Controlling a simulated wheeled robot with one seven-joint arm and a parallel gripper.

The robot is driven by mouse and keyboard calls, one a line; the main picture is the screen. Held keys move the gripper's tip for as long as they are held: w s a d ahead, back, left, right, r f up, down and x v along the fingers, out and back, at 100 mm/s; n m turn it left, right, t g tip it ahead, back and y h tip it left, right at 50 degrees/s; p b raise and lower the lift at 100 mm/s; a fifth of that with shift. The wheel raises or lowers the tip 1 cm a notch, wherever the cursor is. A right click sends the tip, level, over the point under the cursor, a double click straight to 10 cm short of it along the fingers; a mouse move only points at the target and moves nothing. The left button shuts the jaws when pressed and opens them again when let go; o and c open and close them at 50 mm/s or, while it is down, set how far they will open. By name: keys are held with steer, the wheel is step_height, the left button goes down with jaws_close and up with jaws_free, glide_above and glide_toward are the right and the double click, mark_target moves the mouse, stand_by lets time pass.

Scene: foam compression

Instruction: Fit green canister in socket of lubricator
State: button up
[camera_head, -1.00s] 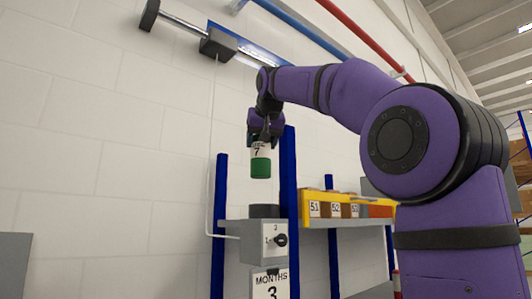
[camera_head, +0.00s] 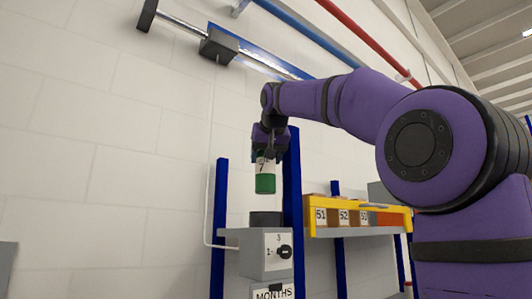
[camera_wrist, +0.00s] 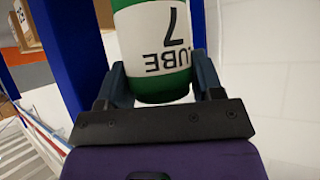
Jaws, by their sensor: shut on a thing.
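The green canister (camera_head: 265,183) has a white label band with a "7" and hangs upright from my gripper (camera_head: 268,152). In the wrist view the canister (camera_wrist: 155,45) shows its green end and the words "LUBE 7", with my gripper (camera_wrist: 160,85) shut on it from both sides. The lubricator (camera_head: 262,252) is a grey box with a black dial on its front. Its dark round socket (camera_head: 265,218) is on top, below the canister, with a clear gap between them. The inside of the socket is hidden from this low view.
Blue posts (camera_head: 292,190) stand on both sides of the lubricator, the right one close to the canister. A yellow-edged shelf (camera_head: 355,203) with numbered boxes is to the right. A "MONTHS" sign (camera_head: 272,292) hangs below. White wall is behind.

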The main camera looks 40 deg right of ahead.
mark_target(268, 179)
steer(key=shift+f, duration=3.2)
steer(key=shift+f, duration=1.1)
steer(key=o, duration=1.1)
steer(key=shift+a, duration=0.1)
steer(key=shift+f, duration=0.1)
steer(key=v, duration=1)
steer(key=shift+s+a+r, duration=0.2)
steer(key=shift+s+r, duration=0.05)
